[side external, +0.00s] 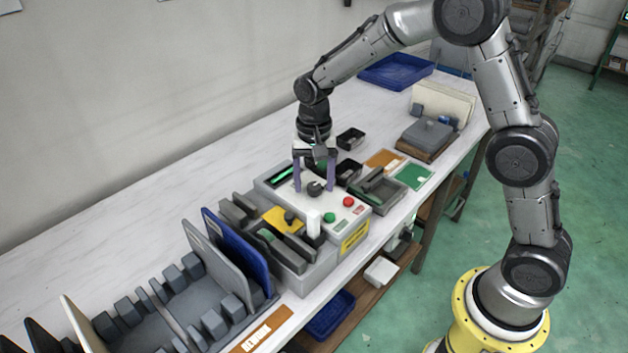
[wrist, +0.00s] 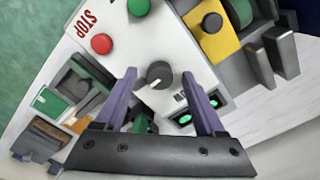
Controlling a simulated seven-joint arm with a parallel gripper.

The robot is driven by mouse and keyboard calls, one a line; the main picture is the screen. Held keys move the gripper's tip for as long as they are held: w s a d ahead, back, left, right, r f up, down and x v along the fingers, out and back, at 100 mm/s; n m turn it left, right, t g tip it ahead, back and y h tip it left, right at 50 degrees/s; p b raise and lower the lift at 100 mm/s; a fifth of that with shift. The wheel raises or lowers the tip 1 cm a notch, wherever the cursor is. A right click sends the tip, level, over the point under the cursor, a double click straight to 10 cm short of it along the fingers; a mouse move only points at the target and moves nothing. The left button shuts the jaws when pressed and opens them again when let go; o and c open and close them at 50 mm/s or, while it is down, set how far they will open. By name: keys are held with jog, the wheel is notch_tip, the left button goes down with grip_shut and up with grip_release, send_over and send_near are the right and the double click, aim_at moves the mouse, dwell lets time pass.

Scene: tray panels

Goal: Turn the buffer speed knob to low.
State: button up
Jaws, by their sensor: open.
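The buffer speed knob (wrist: 159,75) is a dark round knob with a light pointer mark, on a pale control panel (side external: 331,204). In the wrist view the mark points toward the lower left. The knob (side external: 315,188) also shows in the side view, just below my gripper. My gripper (side external: 314,188) has two purple fingers, spread apart with the knob between them. In the wrist view the fingers of my gripper (wrist: 159,87) stand on either side of the knob, with gaps. I cannot tell whether the fingertips reach down to the knob's height. Lettering by the knob is partly hidden.
A red button (wrist: 102,44) marked STOP and a green button (wrist: 139,6) sit near the knob. Green-lit windows (wrist: 214,101) lie beside one finger. A yellow block (side external: 282,220) and a rack with a blue panel (side external: 236,252) stand at the left.

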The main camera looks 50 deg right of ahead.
jog(key=shift+c, duration=0.4)
grip_shut()
jog(key=n, duration=0.4)
jog(key=shift+n, duration=0.3)
jog(key=n, duration=0.4)
jog(key=shift+n, duration=0.3)
jog(key=n, duration=0.4)
jog(key=shift+r+n, duration=0.1)
jog(key=shift+n, duration=2.3)
